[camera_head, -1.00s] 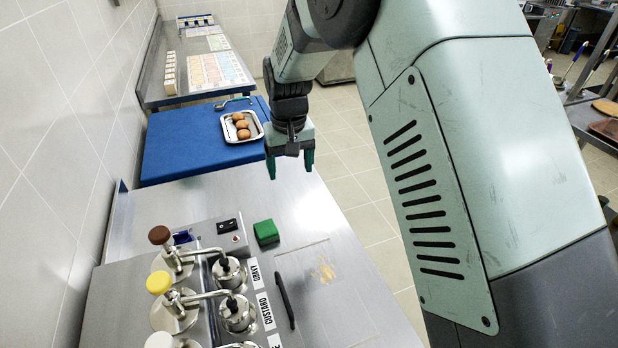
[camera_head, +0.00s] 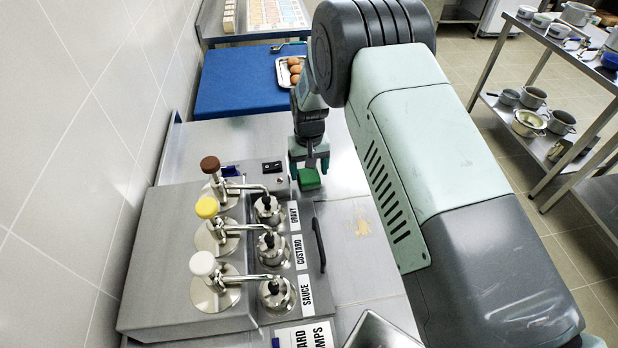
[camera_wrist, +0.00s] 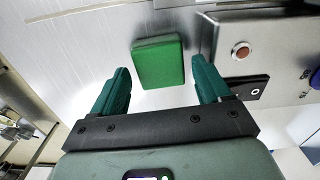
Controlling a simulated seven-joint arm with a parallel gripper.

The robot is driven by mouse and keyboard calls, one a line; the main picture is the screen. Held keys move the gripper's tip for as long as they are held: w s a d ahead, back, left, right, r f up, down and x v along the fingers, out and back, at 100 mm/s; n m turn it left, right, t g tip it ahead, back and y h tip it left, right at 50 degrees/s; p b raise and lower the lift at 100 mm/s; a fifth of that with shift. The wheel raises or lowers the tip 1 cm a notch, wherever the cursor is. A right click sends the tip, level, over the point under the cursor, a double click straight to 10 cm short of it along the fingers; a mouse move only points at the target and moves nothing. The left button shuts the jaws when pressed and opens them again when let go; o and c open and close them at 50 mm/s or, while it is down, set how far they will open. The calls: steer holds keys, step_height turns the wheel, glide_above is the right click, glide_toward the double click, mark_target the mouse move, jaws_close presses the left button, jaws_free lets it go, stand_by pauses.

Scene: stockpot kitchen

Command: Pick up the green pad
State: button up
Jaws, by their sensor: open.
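The green pad (camera_head: 309,180) lies on the steel counter, just right of the pump unit's far end. In the wrist view the green pad (camera_wrist: 158,62) lies flat beyond the fingertips, roughly centred between them. My gripper (camera_head: 309,170) is above the pad in the head view, with its fingers pointing down. In the wrist view my gripper (camera_wrist: 160,75) is open and empty, one dark green finger to each side of the pad's line. I cannot tell the exact height left between fingertips and pad.
The pump unit (camera_head: 165,262) with labelled pumps stands close left of the pad. A black handle (camera_head: 319,245) rises at its right edge. A red button (camera_wrist: 241,51) and black switch plate (camera_wrist: 249,89) are near the pad. A spill (camera_head: 362,222) marks the counter. A blue board (camera_head: 235,82) lies behind.

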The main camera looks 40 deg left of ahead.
mark_target(309, 174)
steer(key=shift+f, duration=1.3)
steer(key=c, duration=0.8)
step_height(309, 174, up, 10)
steer(key=shift+r, duration=0.1)
